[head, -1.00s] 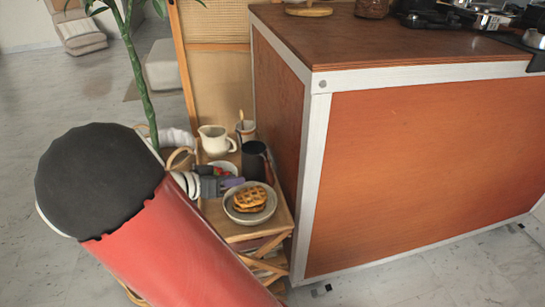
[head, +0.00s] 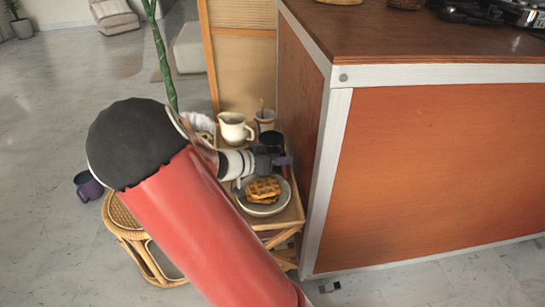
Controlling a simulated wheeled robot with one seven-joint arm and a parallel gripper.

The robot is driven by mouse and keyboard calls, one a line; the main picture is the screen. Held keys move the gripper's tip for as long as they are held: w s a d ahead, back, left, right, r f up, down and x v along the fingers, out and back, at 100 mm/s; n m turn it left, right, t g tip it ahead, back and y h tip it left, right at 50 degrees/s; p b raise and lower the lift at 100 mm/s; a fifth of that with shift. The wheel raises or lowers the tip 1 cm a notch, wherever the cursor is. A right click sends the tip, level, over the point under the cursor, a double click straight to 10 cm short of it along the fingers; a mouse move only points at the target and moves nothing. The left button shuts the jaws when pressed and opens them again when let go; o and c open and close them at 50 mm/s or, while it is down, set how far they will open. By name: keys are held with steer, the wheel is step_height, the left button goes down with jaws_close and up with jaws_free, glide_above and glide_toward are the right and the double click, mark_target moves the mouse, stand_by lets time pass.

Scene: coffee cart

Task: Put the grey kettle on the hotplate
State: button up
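A dark vessel (head: 271,138), which looks like the grey kettle, stands at the back right of the small wooden side table, close to the cart's side panel. Its lower part is hidden behind my gripper (head: 279,160). My gripper reaches over the table from the left, with purple fingertips in front of the vessel. Whether it touches the vessel, and how far its fingers are apart, is unclear. A black and metal appliance (head: 482,12), perhaps the hotplate, is cut off at the top right on the cart's counter.
The side table (head: 287,217) also holds a cream jug (head: 235,128), a cup (head: 265,119) and a plate (head: 245,206) of waffles. The brown countertop (head: 400,35) stands higher, at the right. A rattan stool (head: 126,222) and a dark purple mug (head: 88,187) are at the left.

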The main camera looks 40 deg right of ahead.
jaws_close()
stand_by(0.3)
